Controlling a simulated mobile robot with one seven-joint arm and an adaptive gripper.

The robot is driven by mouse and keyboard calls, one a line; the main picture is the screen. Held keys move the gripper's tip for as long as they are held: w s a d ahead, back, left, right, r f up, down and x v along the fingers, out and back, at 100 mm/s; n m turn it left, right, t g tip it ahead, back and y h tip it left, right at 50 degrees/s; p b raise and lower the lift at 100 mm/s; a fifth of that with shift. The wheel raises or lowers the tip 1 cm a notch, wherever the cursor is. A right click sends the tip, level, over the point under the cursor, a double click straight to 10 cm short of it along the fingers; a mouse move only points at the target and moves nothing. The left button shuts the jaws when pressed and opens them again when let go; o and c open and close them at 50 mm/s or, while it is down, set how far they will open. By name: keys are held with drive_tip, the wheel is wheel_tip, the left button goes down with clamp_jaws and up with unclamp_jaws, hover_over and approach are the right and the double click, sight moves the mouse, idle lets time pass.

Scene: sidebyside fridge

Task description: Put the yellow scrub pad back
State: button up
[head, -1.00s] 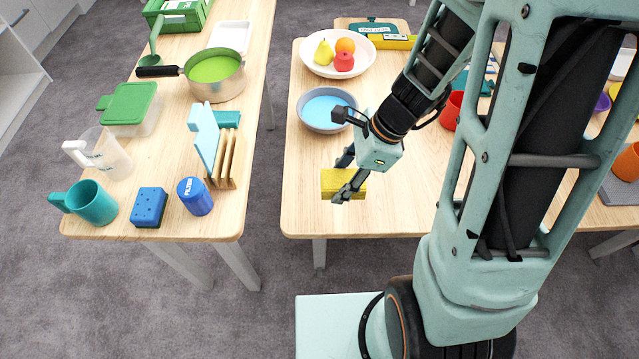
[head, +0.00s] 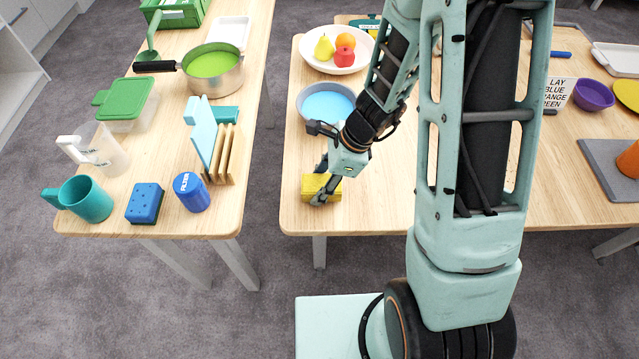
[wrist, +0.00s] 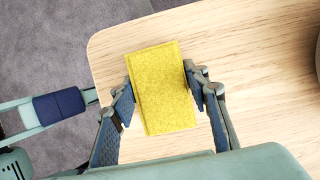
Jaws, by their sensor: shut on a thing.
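The yellow scrub pad (head: 313,186) is between the fingers of my gripper (head: 322,188), over the near left corner of the right-hand table (head: 400,214). In the wrist view the pad (wrist: 160,88) is a flat yellow block, with a finger of my gripper (wrist: 158,95) against each long side. My gripper is shut on it. I cannot tell whether the pad touches the table top or is held just above it.
A grey-blue bowl (head: 301,98) of blue liquid stands behind the pad. A white fruit bowl (head: 312,62) is farther back. Across a gap, the left table (head: 170,190) holds a blue sponge (head: 145,204), a blue filter canister (head: 191,193) and a wooden rack (head: 222,168).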

drive_tip(key=shift+f, duration=0.15)
drive_tip(key=shift+f+b, duration=0.4)
drive_tip(key=shift+b, duration=0.1)
drive_tip(key=o, duration=1)
drive_tip(key=shift+r, duration=0.1)
drive_tip(key=shift+r, duration=0.1)
drive_tip(key=shift+r+p, duration=0.2)
drive_tip(key=shift+p, duration=0.2)
drive_tip(key=p+v, duration=0.2)
drive_tip(key=v, duration=0.8)
drive_tip(key=shift+d+r+p, duration=0.25)
drive_tip(key=shift+d+p, duration=0.05)
drive_tip(key=shift+d, duration=0.05)
